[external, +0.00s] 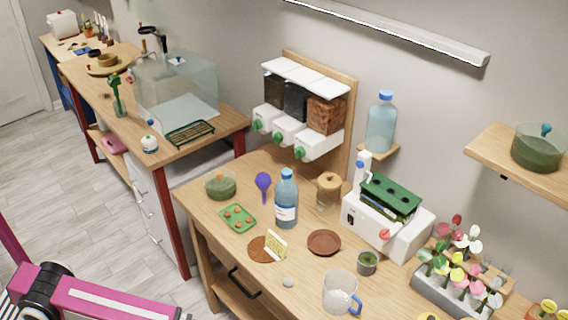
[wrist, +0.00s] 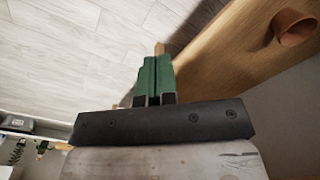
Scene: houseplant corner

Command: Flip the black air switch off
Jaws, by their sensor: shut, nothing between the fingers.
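A white machine (external: 405,238) stands on the wooden table in the external view, with a green-topped block (external: 390,196) on it. A small black mark (external: 350,217) on its left front side looks like the black switch; its position is too small to tell. A red knob (external: 384,234) is on the same front. My gripper (wrist: 155,62) shows in the wrist view with its green fingers together and nothing between them. It points toward the grey plank floor and a wooden edge, and no switch shows there. In the external view only my pink arm shows, at the lower left, away from the machine.
A blue bottle (external: 286,200) stands to the left. A flower tray (external: 452,285) is on the right. A terracotta pot (wrist: 293,28) shows in the wrist view.

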